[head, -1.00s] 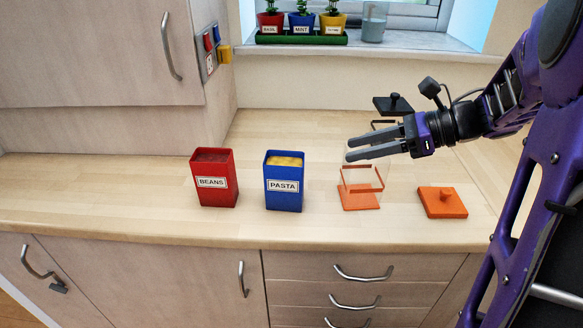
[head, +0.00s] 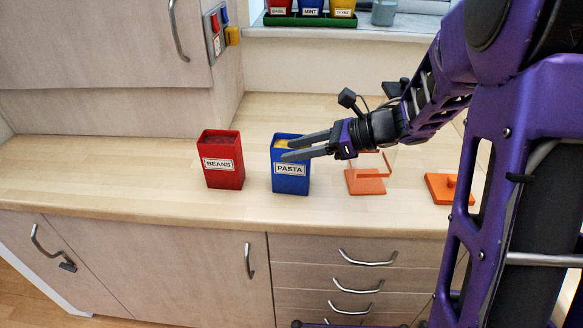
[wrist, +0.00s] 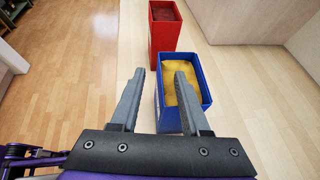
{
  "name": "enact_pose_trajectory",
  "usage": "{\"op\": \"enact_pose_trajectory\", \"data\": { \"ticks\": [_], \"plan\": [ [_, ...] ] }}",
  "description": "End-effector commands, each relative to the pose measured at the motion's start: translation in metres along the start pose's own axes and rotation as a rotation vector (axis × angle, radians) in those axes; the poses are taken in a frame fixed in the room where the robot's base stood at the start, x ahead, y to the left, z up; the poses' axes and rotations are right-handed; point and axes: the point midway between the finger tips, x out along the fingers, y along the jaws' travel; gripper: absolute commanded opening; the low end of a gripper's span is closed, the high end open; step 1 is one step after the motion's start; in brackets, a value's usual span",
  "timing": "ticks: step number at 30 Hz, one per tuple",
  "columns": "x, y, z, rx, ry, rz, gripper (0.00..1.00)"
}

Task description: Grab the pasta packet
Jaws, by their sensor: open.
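The pasta packet (head: 290,180) is a blue open-topped box with a white PASTA label and yellow contents, upright on the wooden counter. My gripper (head: 289,147) is open and empty, and in the head view its fingers cover part of the packet's top. In the wrist view the packet (wrist: 204,84) lies ahead and right of centre. There the right finger of my gripper (wrist: 158,82) overlaps the yellow contents and the left finger is outside the packet's left side. I cannot tell whether the fingers touch it.
A red BEANS box (head: 222,172) stands left of the packet, also in the wrist view (wrist: 165,32). A clear container with an orange base (head: 366,184) and an orange lid (head: 441,188) are to the right. Bare counter (head: 120,170) lies at left.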

Motion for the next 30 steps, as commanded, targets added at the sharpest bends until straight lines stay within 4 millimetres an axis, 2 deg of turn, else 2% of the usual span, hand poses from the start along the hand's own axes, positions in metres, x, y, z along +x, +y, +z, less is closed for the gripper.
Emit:
{"op": "enact_pose_trajectory", "data": {
  "ticks": [4,13,21,30],
  "plan": [
    [0.019,0.000,0.000,-0.001,0.000,0.001,0.46],
    [0.024,-0.001,0.000,-0.001,0.001,-0.002,0.46],
    [0.023,-0.001,0.000,-0.001,0.001,-0.002,0.00],
    [0.023,-0.001,0.000,-0.001,0.001,-0.002,0.00]
  ]
}}
